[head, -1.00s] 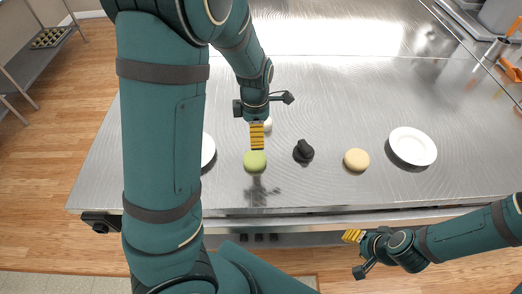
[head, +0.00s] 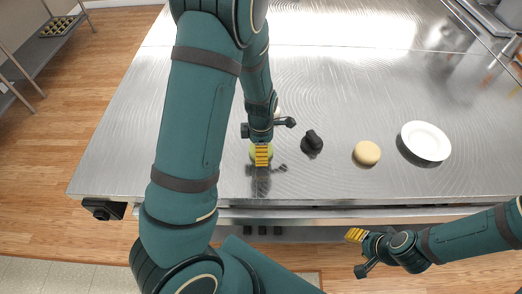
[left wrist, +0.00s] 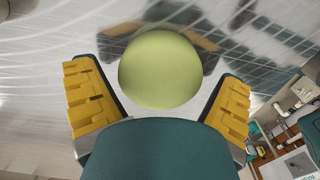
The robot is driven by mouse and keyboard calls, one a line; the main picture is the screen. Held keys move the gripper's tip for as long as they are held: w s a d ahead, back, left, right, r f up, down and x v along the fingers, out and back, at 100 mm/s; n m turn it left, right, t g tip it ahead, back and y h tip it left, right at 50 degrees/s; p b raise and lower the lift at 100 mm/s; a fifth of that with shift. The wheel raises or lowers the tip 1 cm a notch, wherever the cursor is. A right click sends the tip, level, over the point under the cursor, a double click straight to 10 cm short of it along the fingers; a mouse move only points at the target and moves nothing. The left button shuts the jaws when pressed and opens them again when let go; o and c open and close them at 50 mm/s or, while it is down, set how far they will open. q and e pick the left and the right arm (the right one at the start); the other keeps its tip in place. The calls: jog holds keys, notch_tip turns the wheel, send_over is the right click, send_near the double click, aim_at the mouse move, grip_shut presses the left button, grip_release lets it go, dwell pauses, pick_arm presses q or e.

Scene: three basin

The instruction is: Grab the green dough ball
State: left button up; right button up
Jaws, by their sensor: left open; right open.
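The green dough ball (left wrist: 160,68) lies on the steel table, between and just beyond the two yellow fingers in the left wrist view. In the head view the green dough ball (head: 254,149) is mostly hidden under my left gripper (head: 262,155). My left gripper also shows in the left wrist view (left wrist: 160,108), open, with a finger on either side of the ball's near edge and a gap to each finger. My right gripper (head: 358,252) is open and empty, off the table's front edge at the lower right.
To the right of the ball on the table (head: 340,90) stand a black knob-shaped object (head: 312,142), a tan dough ball (head: 367,153) and a white plate (head: 427,141). A small pale thing behind my left gripper is mostly hidden. The table's far middle is clear.

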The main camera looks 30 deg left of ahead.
pick_arm(q)
jog(key=shift+f, duration=0.3)
jog(key=c, duration=1.3)
jog(key=shift+r, duration=0.1)
jog(key=shift+c, duration=0.2)
